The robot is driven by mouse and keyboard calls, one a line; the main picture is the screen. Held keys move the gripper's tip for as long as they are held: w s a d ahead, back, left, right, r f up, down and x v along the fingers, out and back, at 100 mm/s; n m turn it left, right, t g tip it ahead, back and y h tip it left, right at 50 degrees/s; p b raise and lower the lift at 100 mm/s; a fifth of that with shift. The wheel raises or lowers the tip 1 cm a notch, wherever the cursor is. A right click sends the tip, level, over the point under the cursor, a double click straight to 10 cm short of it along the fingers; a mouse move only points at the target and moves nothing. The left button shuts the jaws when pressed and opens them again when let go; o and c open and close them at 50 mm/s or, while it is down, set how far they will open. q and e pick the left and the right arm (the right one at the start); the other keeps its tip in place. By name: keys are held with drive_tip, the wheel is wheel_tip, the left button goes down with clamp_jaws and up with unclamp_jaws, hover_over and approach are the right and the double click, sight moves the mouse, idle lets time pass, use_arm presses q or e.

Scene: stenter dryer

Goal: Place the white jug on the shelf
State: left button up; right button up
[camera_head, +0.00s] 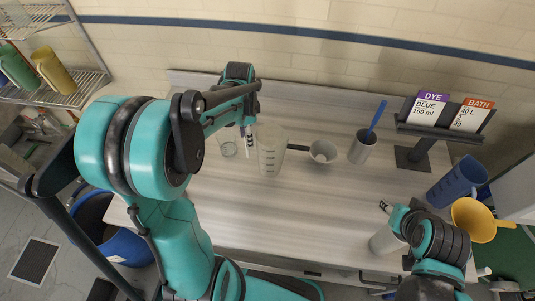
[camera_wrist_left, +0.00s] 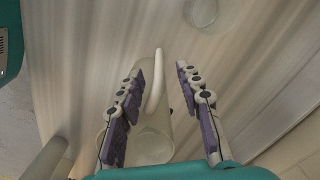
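The white jug (camera_head: 271,155), translucent with measuring marks, stands upright on the table. My left gripper (camera_head: 249,141) is beside its left side in the head view. In the left wrist view, the left gripper (camera_wrist_left: 158,105) is open, with its fingers apart on both sides of the jug's pale handle (camera_wrist_left: 155,82). The jug's body (camera_wrist_left: 150,146) lies behind and below the handle. I cannot tell whether a finger touches it. The wire shelf (camera_head: 88,84) at the upper left holds green and yellow jugs. My right gripper (camera_head: 386,207) is at the lower right; its opening is unclear.
A clear glass (camera_head: 228,148) stands left of the jug. Front-middle table is clear.

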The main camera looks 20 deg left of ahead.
use_arm(q)
drive_tip(key=b, duration=0.1)
hover_over(249, 157)
drive_tip(key=f, duration=0.6)
drive_tip(key=shift+w+a, duration=0.25)
drive_tip(key=shift+w, duration=0.05)
drive_tip(key=shift+r, duration=0.1)
clamp_jaws()
